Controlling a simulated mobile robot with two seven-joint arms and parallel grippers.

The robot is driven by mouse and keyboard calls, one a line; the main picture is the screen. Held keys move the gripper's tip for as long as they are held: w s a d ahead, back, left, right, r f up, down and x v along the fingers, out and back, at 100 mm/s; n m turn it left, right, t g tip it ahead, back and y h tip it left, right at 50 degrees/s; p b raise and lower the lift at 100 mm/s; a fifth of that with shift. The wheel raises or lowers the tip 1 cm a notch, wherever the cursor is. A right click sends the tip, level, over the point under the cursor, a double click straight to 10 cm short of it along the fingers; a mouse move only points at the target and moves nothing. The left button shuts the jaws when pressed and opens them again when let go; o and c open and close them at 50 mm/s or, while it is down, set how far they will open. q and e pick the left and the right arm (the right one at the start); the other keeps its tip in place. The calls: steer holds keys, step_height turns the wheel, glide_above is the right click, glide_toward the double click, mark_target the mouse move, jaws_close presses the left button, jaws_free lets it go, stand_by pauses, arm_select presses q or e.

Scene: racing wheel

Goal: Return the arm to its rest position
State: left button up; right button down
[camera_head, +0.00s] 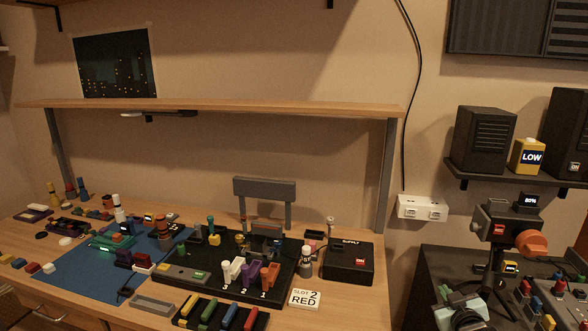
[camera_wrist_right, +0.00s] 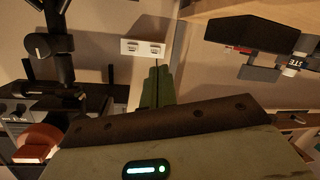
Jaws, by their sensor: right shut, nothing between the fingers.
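My right gripper (camera_head: 445,293) is low at the right of the head view, beside the dark stand at the right of the workbench. In the right wrist view its greenish fingers (camera_wrist_right: 157,85) are together, with nothing between them. They point toward the wall below the white outlet (camera_wrist_right: 143,48), which also shows in the head view (camera_head: 422,208). My left gripper is in neither view.
The wooden workbench (camera_head: 365,300) holds a blue mat (camera_head: 80,277), a black board with coloured parts, a tray of coloured bars and a black supply box (camera_head: 347,262). A camera-like device (camera_head: 500,220) stands at right. Speakers (camera_head: 484,140) sit on a wall shelf.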

steer(key=s+a+f+g+y, duration=0.1)
steer(key=s+a+f+g, duration=0.1)
steer(key=s+a+f, duration=0.55)
steer(key=s+a+f+g+y, duration=0.1)
steer(key=s+a+f, duration=0.2)
steer(key=s+f, duration=0.8)
steer(key=s+a+f+g, duration=0.1)
steer(key=s+a, duration=0.1)
steer(key=s, duration=0.7)
steer(key=s+a+f+g+y, duration=0.1)
steer(key=s+a, duration=0.2)
steer(key=s, duration=0.6)
steer(key=s+a+f+m+g, duration=0.1)
steer(key=s+a, duration=0.2)
steer(key=s, duration=0.6)
steer(key=shift+f+g+y, duration=0.15)
steer(key=shift+g+y, duration=0.15)
steer(key=shift+w+a, duration=0.1)
steer(key=shift+w, duration=0.05)
